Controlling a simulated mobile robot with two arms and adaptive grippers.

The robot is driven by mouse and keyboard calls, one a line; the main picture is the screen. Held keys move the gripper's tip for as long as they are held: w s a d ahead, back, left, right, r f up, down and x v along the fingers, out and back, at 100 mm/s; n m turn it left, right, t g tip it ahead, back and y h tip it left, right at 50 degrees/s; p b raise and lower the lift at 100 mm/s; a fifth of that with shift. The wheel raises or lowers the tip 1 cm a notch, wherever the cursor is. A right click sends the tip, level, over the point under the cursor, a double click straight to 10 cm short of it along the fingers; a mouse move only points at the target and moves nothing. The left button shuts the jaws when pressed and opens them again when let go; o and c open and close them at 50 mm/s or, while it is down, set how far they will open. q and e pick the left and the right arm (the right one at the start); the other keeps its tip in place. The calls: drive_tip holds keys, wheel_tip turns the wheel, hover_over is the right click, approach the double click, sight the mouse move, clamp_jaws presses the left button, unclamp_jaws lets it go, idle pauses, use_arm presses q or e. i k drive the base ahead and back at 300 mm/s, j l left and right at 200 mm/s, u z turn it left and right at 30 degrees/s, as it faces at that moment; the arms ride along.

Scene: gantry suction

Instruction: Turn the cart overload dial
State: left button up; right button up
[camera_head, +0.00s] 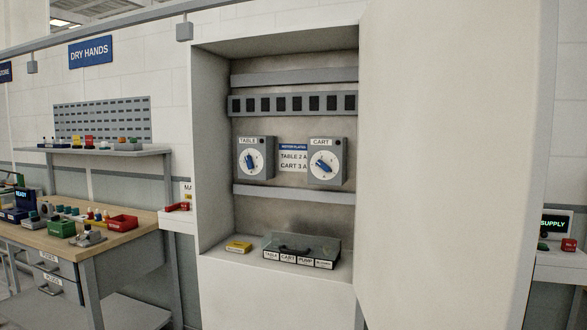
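The cart overload dial (323,162) is a white round face with a blue pointer knob, on a grey box labelled CART inside an open cabinet (212,150). Its knob is turned at a slant, its exact setting too small to read. To its left is a similar dial labelled TABLE (252,162), its blue knob nearly upright. A plate between them (293,160) reads TABLE 2 A and CART 3 A. Neither of my grippers shows in the head view.
The cabinet door (450,160) stands open and fills the right side. A clear-lidded box (301,251) with labels and a yellow item (238,247) sit on the cabinet floor. A workbench (130,236) with small parts stands at the left.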

sight(319, 163)
drive_tip(key=i+j, duration=0.3)
drive_tip(key=j, duration=0.15)
drive_tip(key=i+j, duration=0.65)
drive_tip(key=j, duration=0.25)
